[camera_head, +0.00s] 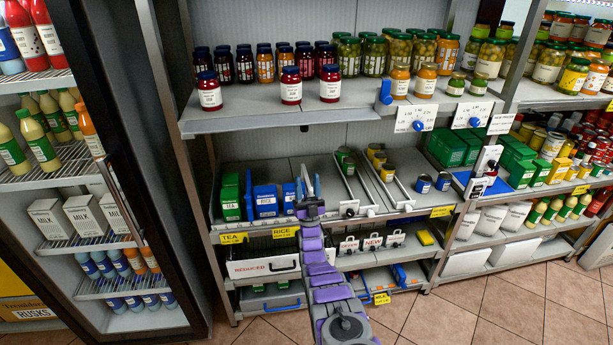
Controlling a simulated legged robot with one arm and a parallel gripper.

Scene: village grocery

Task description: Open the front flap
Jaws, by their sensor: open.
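A wide white front panel marked REDUCED (245,267) with a dark handle sits on the lower shelf, left of my arm; it looks shut. Smaller white fronts with dark handles, one marked NEW (371,243), stand to the right of my arm. I cannot tell for sure which is the front flap. My gripper (309,182), at the end of my purple arm, is open in front of the middle shelf, above and right of the REDUCED panel. It looks empty and near the blue boxes. My arm hides part of the lower shelf.
Blue boxes (265,200) and green tea boxes (230,196) stand on the middle shelf. Jars line the upper shelf (260,117). A fridge with an open-looking front (85,215) stands on the left. The tiled floor (490,303) is clear at the lower right.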

